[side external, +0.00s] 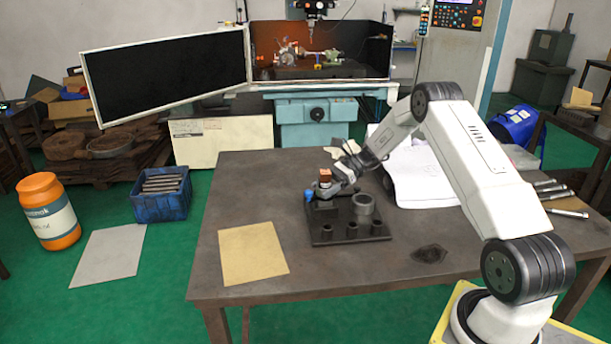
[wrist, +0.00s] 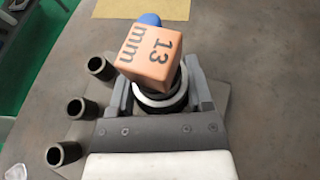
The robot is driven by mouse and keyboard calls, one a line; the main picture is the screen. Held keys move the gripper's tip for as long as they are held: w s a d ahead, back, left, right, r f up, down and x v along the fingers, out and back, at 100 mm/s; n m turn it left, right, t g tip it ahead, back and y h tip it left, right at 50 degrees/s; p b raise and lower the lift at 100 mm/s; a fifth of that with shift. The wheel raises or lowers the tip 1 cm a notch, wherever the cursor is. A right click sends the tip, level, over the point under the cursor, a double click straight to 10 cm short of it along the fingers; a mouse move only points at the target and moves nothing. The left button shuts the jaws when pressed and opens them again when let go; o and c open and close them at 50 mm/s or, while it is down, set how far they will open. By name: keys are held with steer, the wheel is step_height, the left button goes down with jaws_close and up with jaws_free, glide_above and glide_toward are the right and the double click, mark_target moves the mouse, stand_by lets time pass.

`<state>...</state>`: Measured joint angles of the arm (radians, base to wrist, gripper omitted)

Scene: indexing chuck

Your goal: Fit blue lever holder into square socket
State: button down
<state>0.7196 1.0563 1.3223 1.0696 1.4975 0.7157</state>
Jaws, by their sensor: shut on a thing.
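My gripper (side external: 332,188) is shut on the blue lever holder, its fingers on either side of a round dark body with a pale band in the wrist view (wrist: 163,97). An orange cube marked "13 mm" (wrist: 153,57) sits on top of the holder (side external: 325,175). A rounded blue part (wrist: 150,19) shows beyond the cube, and it shows at the left of the gripper (side external: 309,195) in the side view. The holder looks roughly upright over the dark square block (side external: 325,211) at the fixture's back left. The holder's lower end and the socket opening are hidden.
The dark fixture plate (side external: 350,236) also carries a wide grey ring (side external: 363,205) right of the square block and three small tubes (side external: 352,230) along its front. A tan sheet (side external: 252,253) lies left, and white paper (side external: 425,185) lies right. The front table is mostly clear.

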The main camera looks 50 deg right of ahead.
steer(key=shift+f, duration=0.8)
stand_by(0.5)
steer(key=shift+c, duration=0.2)
jaws_free()
steer(key=shift+o, duration=0.2)
steer(key=shift+f, duration=0.15)
steer(key=shift+v, duration=3.95)
steer(key=shift+s+a, duration=0.1)
steer(key=shift+a, duration=0.05)
